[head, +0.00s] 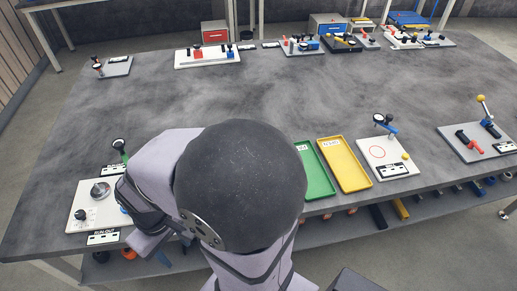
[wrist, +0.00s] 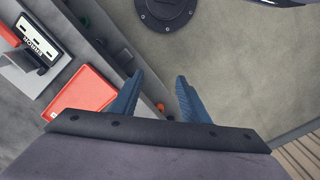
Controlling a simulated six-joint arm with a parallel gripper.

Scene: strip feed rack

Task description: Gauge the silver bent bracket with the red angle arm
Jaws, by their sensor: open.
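My gripper shows in the wrist view (wrist: 158,98) with two blue fingers apart and nothing between them. In the head view my arm hides most of it near the front left of the table. I cannot pick out the silver bent bracket for certain. A grey angled piece (wrist: 22,76) stands by a white label plate in the wrist view, and I cannot tell whether it is the bracket. A red part with black ends (head: 470,141) lies on a grey board at the right of the head view; whether it is the red angle arm is unclear.
A red tray (wrist: 78,98) is left of the fingers in the wrist view; floor lies beyond the table edge. Green (head: 316,172) and yellow (head: 345,165) trays lie at the front edge. A white board (head: 402,165) stands right of them. The table's middle is clear.

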